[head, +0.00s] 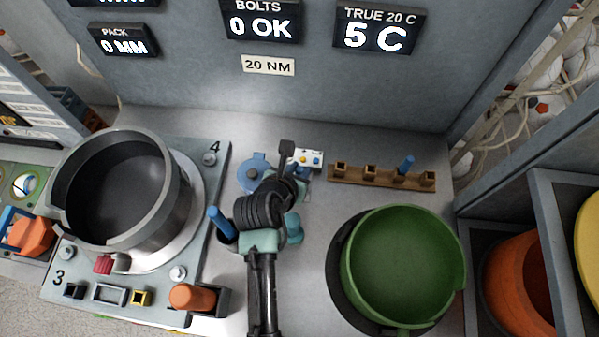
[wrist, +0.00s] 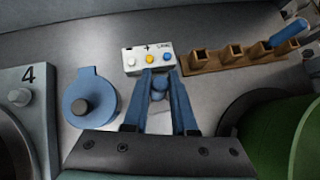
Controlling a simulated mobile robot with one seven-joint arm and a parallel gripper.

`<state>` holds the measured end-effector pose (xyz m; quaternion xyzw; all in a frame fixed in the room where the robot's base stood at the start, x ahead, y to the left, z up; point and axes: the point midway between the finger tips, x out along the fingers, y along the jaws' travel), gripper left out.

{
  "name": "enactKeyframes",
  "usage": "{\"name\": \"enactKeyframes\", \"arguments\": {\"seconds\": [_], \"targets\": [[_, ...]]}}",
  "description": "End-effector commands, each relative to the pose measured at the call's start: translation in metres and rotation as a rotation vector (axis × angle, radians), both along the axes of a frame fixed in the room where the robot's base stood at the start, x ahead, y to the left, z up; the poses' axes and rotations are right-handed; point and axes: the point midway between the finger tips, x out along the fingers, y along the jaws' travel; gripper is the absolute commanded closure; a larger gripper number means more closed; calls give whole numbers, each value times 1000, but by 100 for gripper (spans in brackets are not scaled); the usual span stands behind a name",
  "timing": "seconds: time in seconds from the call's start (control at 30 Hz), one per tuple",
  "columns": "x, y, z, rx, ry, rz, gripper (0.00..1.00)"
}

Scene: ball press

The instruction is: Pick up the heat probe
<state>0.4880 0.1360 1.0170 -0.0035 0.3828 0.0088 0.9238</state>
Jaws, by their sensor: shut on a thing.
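My gripper (wrist: 159,78) is shut in the wrist view. Between its two blue fingers is a small blue piece with a rounded end (wrist: 159,87), probably the heat probe; most of it is hidden. In the head view my gripper (head: 287,168) is largely covered by my own arm, beside the white box with coloured buttons. That white box (wrist: 150,58) also shows just beyond the fingertips in the wrist view. I cannot tell whether the held piece touches the table.
A blue round lid-like part (wrist: 91,100) lies left of my gripper. A brown rack (head: 382,176) with a blue stick (head: 405,164) stands behind right. A green pot (head: 404,262) is at right; a grey cylinder (head: 120,190) is at left. Another blue stick (head: 219,221) stands beside my arm.

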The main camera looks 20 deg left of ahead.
Motion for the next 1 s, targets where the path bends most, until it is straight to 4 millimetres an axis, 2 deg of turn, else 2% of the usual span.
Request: {"name": "enactKeyframes", "arguments": {"seconds": [0.13,0.23,0.5,0.7,1.0], "targets": [[0,0,3,1,-2,-1,100],[1,0,13,3,-4,-1,100],[1,1,66,4,-6,-1,100],[1,0,94,1,-3,-1,100],[0,0,101,0,-1,0,100]]}}
